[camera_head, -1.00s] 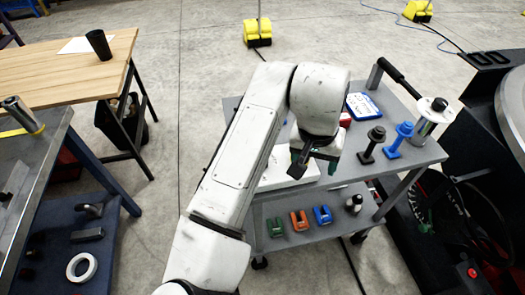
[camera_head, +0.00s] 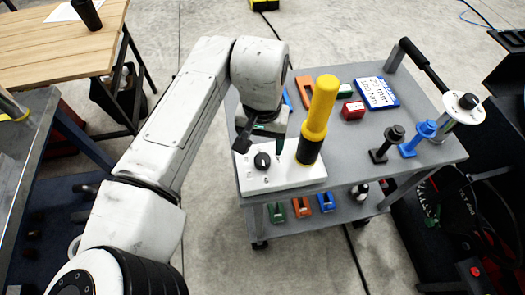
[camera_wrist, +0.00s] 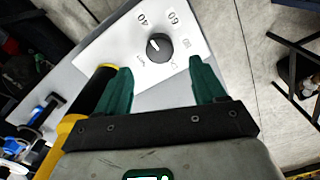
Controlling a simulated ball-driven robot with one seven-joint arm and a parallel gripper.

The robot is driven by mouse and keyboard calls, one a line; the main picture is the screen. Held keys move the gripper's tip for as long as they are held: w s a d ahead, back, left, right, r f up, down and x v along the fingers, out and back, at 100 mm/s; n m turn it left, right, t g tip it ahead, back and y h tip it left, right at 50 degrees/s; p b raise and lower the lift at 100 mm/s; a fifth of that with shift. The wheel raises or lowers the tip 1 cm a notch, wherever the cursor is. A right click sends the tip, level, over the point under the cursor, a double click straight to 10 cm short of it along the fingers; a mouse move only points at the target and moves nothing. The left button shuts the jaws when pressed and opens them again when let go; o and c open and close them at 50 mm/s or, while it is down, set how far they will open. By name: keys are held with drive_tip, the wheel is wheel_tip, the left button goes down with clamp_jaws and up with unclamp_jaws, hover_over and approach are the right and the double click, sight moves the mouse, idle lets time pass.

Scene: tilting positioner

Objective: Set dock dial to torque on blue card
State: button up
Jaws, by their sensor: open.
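The dock dial (camera_head: 262,161) is a black knob on a white sloped plate (camera_head: 300,177) at the cart's near left. In the wrist view the dial (camera_wrist: 159,47) has a pale pointer mark aimed roughly toward the 40; 60 and 80 are also printed round it. My gripper (camera_head: 260,137) is open and empty above the plate. In the wrist view its green fingers (camera_wrist: 160,75) stand either side of and short of the knob, not touching it. The blue card (camera_head: 378,92) lies at the cart's back; its handwriting appears to include "Nm", but the numbers are unclear.
A yellow and black upright tool (camera_head: 318,108) stands just right of my gripper; it also shows close by the left finger in the wrist view (camera_wrist: 92,95). Black (camera_head: 388,143) and blue (camera_head: 417,138) sockets stand to the right. A red block (camera_head: 352,110) lies mid-cart.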

sight(263, 159)
drive_tip(key=shift+f+p, duration=0.3)
drive_tip(key=shift+f, duration=2.9)
drive_tip(key=shift+c, duration=0.5)
drive_tip(key=c, duration=1)
drive_tip(key=shift+o, duration=0.2)
